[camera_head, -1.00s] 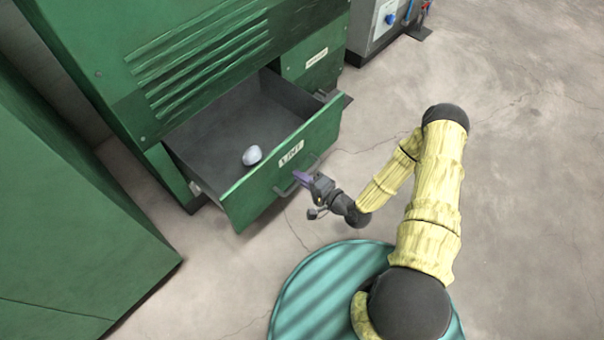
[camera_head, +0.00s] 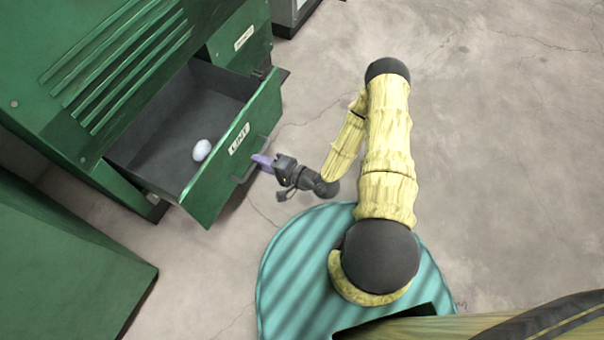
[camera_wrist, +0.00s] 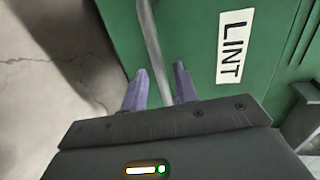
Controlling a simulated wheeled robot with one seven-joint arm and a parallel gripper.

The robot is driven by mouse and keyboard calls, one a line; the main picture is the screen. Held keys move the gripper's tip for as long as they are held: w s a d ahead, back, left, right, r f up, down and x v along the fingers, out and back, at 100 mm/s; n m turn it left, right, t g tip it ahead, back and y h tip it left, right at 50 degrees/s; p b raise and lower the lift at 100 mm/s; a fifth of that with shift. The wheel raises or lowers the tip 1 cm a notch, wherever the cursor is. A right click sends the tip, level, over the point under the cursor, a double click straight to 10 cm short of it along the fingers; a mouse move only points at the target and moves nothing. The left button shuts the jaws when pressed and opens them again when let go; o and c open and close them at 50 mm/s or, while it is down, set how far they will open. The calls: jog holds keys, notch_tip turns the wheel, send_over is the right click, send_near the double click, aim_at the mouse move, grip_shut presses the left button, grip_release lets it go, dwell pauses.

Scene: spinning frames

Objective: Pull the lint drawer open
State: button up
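The green lint drawer (camera_head: 218,182) stands pulled well out of the green machine, its grey inside showing. Its front bears a white LINT label (camera_head: 239,139), also seen in the wrist view (camera_wrist: 235,46). A bar handle (camera_wrist: 150,38) runs down the front and also shows in the head view (camera_head: 238,180). My gripper (camera_head: 261,161) is at the handle, its purple fingers pointing at the drawer front. In the wrist view the fingers (camera_wrist: 159,88) are apart on either side of the bar, with small gaps showing. A pale rounded lump (camera_head: 202,150) lies inside the drawer.
A green cabinet (camera_head: 60,265) stands at the lower left. A smaller labelled panel (camera_head: 240,43) is beside the drawer opening. Concrete floor (camera_head: 500,150) is open to the right. A teal round platform (camera_head: 290,270) lies beneath my arm.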

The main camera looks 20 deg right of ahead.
jog(key=p+v, duration=0.4)
jog(key=v, duration=1.1)
jog(key=w+d+r+n+g+h+p, duration=0.2)
jog(key=w+d+r+n+g+h, duration=0.2)
jog(key=w+d+n+g+h, duration=0.15)
jog(key=w+d+r+n+h+p, duration=0.25)
jog(key=d+r+h, duration=0.2)
jog(key=r, duration=0.75)
jog(key=s+a+r+g+h+p, duration=0.1)
jog(key=s+a+r, duration=0.3)
jog(key=r, duration=0.6)
jog(key=s+a+r+g+h+p, duration=0.1)
jog(key=s+a+r+p, duration=0.2)
jog(key=r, duration=0.7)
jog(key=w+p+v, duration=0.2)
jog(key=p+v, duration=0.9)
jog(key=v, duration=0.1)
jog(key=w+r+p+v, duration=0.1)
jog(key=w+p+v, duration=0.2)
jog(key=p+v, duration=0.8)
jog(key=w+r+p+v, duration=0.1)
jog(key=w+p+v, duration=0.2)
jog(key=p+v, duration=0.9)
jog(key=shift+s+d+r+p, duration=0.2)
jog(key=shift+d+r+p, duration=0.1)
jog(key=shift+p, duration=0.4)
